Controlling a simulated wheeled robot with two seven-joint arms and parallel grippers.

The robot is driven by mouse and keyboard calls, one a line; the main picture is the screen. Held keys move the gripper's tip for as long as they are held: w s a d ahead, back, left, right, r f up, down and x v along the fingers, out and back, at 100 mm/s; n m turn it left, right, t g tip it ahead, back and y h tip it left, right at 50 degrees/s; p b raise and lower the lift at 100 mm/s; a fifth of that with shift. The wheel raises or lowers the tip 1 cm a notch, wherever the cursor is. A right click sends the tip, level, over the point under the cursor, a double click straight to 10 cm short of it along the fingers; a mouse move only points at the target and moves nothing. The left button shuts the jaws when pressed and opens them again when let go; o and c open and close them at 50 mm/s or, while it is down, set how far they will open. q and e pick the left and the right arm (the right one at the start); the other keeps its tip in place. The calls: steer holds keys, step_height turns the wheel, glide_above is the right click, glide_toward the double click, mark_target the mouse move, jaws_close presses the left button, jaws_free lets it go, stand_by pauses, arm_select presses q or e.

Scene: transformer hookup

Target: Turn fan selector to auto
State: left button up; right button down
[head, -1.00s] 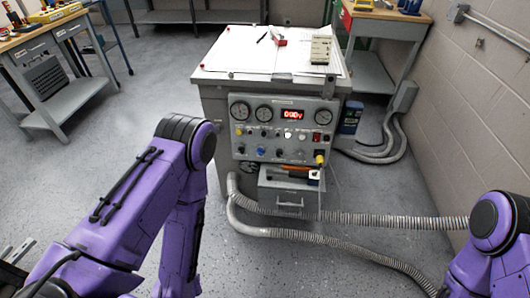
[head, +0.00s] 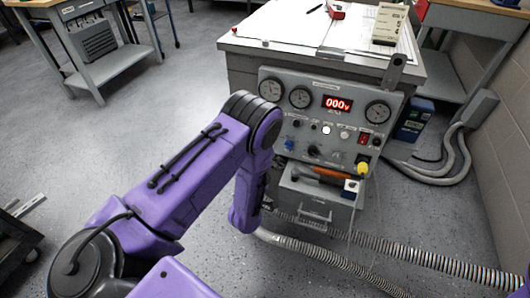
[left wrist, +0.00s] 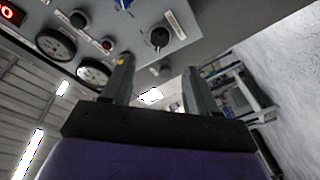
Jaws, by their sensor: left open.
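The grey control panel (head: 330,112) carries gauges, a red display reading 000V, lamps and knobs. In the left wrist view a black rotary knob (left wrist: 159,37) with a pale pointer mark sits near the panel's edge, beside a blue knob (left wrist: 122,4). The blue knob also shows in the head view (head: 289,145). The black knob looks like the selector, but its label is unreadable; in the head view my left arm hides that spot. My left gripper (left wrist: 157,72) is open and empty, fingers pointing toward the panel's edge, apart from the knob. My right gripper is out of view.
Below the panel is a drawer (head: 312,214) with an orange-handled tool (head: 332,173). A yellow plug (head: 363,168) hangs at the panel's lower right. Ribbed conduits (head: 400,257) cross the floor.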

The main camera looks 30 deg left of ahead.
arm_select(q)
steer(key=x, duration=0.9)
steer(key=shift+w+a+b, duration=0.15)
steer(key=shift+w+b, duration=0.1)
steer(key=shift+b, duration=0.05)
steer(key=shift+r, duration=0.1)
steer(key=c, duration=1)
